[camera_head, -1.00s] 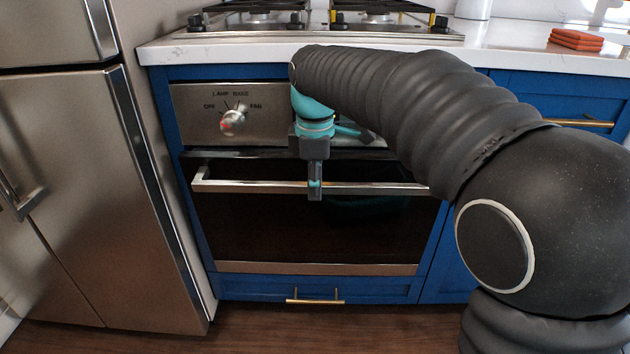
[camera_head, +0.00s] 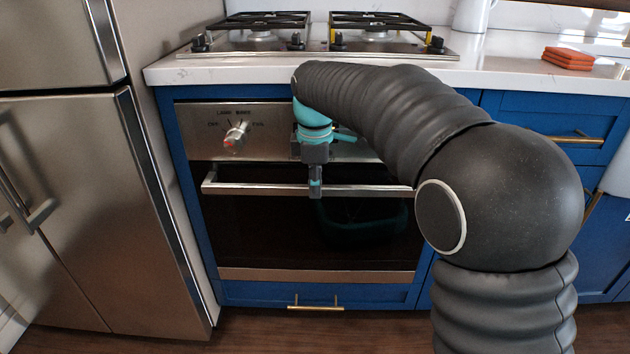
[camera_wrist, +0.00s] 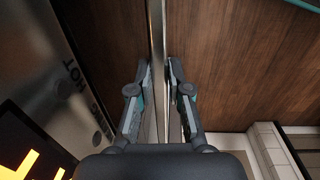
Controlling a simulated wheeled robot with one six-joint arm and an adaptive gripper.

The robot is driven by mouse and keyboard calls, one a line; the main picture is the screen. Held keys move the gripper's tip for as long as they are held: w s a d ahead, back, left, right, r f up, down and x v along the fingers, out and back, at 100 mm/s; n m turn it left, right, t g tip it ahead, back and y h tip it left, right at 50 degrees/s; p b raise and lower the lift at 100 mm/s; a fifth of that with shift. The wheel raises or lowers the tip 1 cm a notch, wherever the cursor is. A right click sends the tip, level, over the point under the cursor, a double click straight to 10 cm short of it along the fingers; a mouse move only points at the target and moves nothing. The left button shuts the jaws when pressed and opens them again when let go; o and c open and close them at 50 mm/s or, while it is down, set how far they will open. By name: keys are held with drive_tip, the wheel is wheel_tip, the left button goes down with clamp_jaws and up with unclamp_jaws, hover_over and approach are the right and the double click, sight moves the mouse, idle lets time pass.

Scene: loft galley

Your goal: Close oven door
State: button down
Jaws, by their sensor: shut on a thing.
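The oven door (camera_head: 258,232) has dark glass and a steel lower strip. It looks upright and flush, or nearly flush, under the steel control panel (camera_head: 200,135). Its long steel handle (camera_head: 250,189) runs across the top. My gripper (camera_head: 315,190) points down over the middle of the handle and is shut on it. In the wrist view, the fingers (camera_wrist: 158,75) sit on both sides of the handle bar (camera_wrist: 157,25). My arm hides the right part of the panel and the right end of the handle.
A steel fridge (camera_head: 75,200) stands close on the left. Above are the white counter (camera_head: 165,72), a gas cooktop (camera_head: 320,45) and orange coasters (camera_head: 568,58). A blue drawer (camera_head: 260,294) lies under the oven. Wooden floor is clear in front.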

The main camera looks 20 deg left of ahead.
drive_tip(key=shift+w+a+r, duration=0.1)
drive_tip(key=shift+w+r, duration=0.1)
drive_tip(key=shift+w, duration=0.2)
drive_tip(key=c, duration=1.1)
unclamp_jaws()
drive_tip(key=shift+w+f, duration=0.1)
drive_tip(key=shift+w, duration=0.05)
drive_tip(key=r, duration=0.8)
drive_tip(key=s+r, duration=0.1)
drive_tip(key=r, duration=0.3)
drive_tip(key=shift+s+d, duration=0.1)
drive_tip(key=shift+d, duration=0.1)
